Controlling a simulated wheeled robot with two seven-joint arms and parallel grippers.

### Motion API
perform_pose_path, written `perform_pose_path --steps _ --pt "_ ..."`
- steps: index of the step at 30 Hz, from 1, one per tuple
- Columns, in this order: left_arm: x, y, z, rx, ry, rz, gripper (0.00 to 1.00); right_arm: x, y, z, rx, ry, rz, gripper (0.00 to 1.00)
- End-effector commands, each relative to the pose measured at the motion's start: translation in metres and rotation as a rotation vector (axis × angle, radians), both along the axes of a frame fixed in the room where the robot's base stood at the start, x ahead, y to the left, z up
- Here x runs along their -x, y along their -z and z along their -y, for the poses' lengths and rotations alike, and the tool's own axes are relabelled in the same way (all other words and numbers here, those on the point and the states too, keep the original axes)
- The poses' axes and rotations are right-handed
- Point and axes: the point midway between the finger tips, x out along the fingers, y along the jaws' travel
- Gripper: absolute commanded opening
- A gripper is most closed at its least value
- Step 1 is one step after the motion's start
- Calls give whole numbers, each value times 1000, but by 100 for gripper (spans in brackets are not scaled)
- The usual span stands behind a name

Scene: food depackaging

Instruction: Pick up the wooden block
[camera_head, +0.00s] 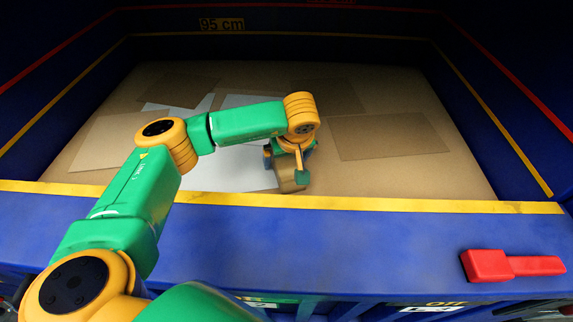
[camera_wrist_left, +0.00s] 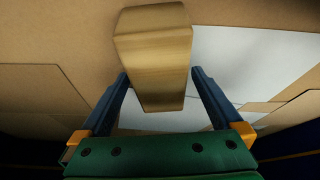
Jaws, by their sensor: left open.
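The wooden block (camera_wrist_left: 153,58) is a tan wooden piece with visible grain. In the left wrist view it stands out between and beyond the two blue fingers of my left gripper (camera_wrist_left: 160,80). The fingers are apart, one on each side of the block's near end, with slight gaps visible. In the head view the block (camera_head: 288,180) shows only in part, beneath my left gripper (camera_head: 284,168), inside the bin. The gripper and wrist hide the rest of it. My right gripper is not in view.
The blue bin has a yellow-edged front wall (camera_head: 330,205) close to the gripper. Flat cardboard sheets (camera_head: 388,136) and white sheets (camera_head: 232,170) lie on its tan floor. A red handle (camera_head: 512,265) sits on the front ledge at right. The bin's right side is free of tall objects.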

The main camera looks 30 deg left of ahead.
Motion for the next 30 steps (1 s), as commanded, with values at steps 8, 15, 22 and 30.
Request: perform_pose_path --steps 8,15,22,30 --pt "0 3 0 0 0 0 100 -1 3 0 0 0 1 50" --pt "0 2 0 0 0 0 73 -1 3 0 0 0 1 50" --pt "0 2 0 0 0 0 11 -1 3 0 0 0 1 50" --pt "0 -2 0 0 0 0 6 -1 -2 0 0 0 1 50"
